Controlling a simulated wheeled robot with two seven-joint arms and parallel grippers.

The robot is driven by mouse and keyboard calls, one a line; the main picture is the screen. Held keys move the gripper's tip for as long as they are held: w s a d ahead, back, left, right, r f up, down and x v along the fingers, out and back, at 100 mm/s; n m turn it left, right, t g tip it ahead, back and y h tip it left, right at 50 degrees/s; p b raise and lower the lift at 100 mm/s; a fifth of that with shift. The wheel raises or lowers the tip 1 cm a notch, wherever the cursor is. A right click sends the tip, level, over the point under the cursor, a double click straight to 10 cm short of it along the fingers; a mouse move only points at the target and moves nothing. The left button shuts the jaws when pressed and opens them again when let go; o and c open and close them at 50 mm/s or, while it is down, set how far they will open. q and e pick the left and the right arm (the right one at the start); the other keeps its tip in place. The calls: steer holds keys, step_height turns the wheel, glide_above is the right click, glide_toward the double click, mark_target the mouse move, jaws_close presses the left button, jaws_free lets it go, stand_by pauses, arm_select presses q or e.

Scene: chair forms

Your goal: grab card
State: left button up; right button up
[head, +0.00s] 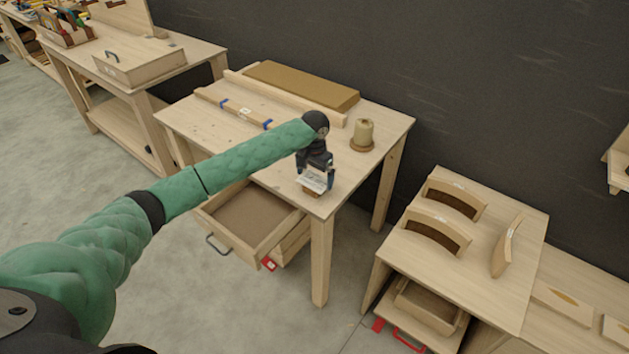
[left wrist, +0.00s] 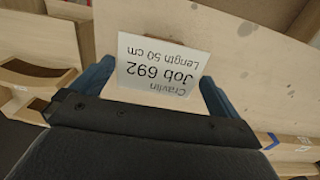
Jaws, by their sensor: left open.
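The white card (head: 314,183) stands near the front corner of the wooden table (head: 345,179), with a small brown block (head: 311,193) at its foot. In the left wrist view the card (left wrist: 163,66) appears upside down, with the print "Job 692" and "Length 50 cm". My left gripper (head: 317,180) is at the card. Its blue fingers (left wrist: 153,88) are open, one on each side of the card in the wrist view. I cannot tell whether either finger touches it. Part of the card's lower edge is hidden behind the gripper body. My right gripper is not in view.
A spool on a round base (head: 363,136) stands to the right on the table. A long brown slab (head: 300,86) and a bar with blue ends (head: 236,108) lie behind. An open drawer (head: 250,221) juts out in front. A lower table (head: 478,245) holds curved wooden forms.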

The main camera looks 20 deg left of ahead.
arm_select(q)
steer(key=shift+f+p, duration=0.2)
steer(key=shift+p, duration=0.1)
stand_by(0.4)
steer(key=c, duration=0.6)
